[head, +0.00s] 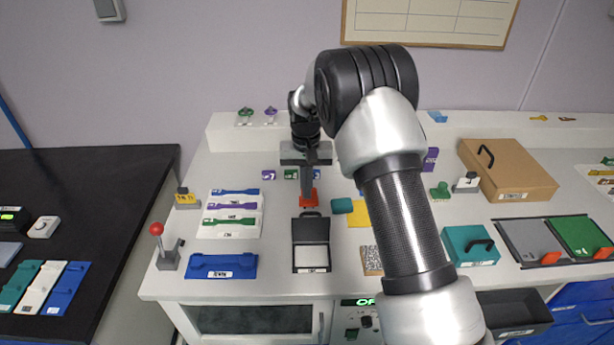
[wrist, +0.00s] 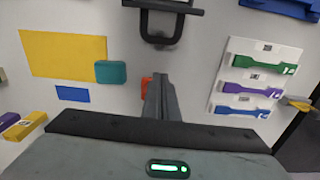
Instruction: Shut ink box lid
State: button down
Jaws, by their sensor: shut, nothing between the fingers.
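The ink box is a black case with a pale pad in its base (head: 311,258). Its black lid (head: 311,229) stands raised at the back edge, so the box is open. In the wrist view, part of the black box (wrist: 160,38) shows at the top edge, cut off by the frame. My gripper (head: 306,192) is behind the lid, pointing down, shut and empty. Its closed fingers (wrist: 160,95) show apart from the box in the wrist view. The exact height of the fingertips is hard to tell.
A red object (head: 308,199) is by my fingertips, partly hidden by them in the wrist view. A teal block (head: 342,206) and yellow sheet (head: 360,214) lie right of the lid. A white rack of coloured strips (head: 230,229) and a blue tray (head: 222,266) lie left.

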aim_at(310, 224)
notch_tip(310, 224, down, 2)
jog(key=shift+s+f, duration=0.1)
jog(key=shift+s, duration=0.2)
jog(key=shift+s+r+p, duration=0.2)
jog(key=shift+s, duration=0.6)
jog(key=shift+s+r+p, duration=0.15)
jog(key=shift+s+r, duration=0.05)
jog(key=shift+s, duration=0.6)
jog(key=shift+s+b, duration=0.15)
jog(key=shift+b, duration=0.3)
jog(key=shift+s+r+t, duration=0.15)
jog(key=shift+r+t, duration=0.05)
jog(key=shift+t, duration=0.2)
